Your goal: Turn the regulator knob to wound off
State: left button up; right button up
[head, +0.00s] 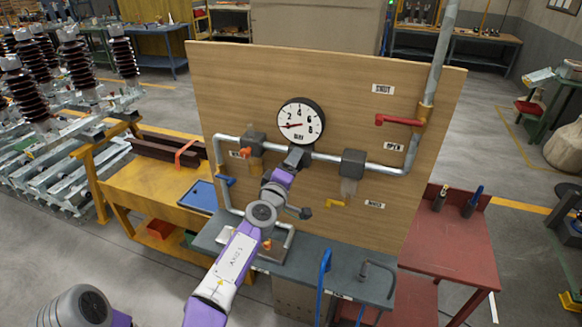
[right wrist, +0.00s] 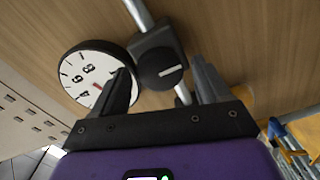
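The regulator (right wrist: 150,42) is a dark block on the pipe in the right wrist view. Its round black knob (right wrist: 160,72) faces the camera and carries a short white line, nearly level and slightly tilted in that view. My right gripper (right wrist: 160,66) is open, one finger on each side of the knob; contact cannot be told. In the head view my right gripper (head: 297,157) is at the pipe just below the gauge and hides the regulator and knob. The round white gauge (head: 301,121) has a red needle pointing left. My left gripper is not in view.
The wooden board (head: 240,80) carries the grey pipe (head: 390,170), a red lever (head: 400,121) between SHUT and OPEN labels, a small yellow handle (head: 336,203) and a blue one (head: 225,181). A grey bench (head: 350,262) stands below, with a blue hose (head: 323,275).

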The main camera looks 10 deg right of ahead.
jog(key=v, duration=0.7)
jog(key=shift+s+a+b, duration=0.2)
jog(key=shift+s+b, duration=0.05)
jog(key=shift+b, duration=0.2)
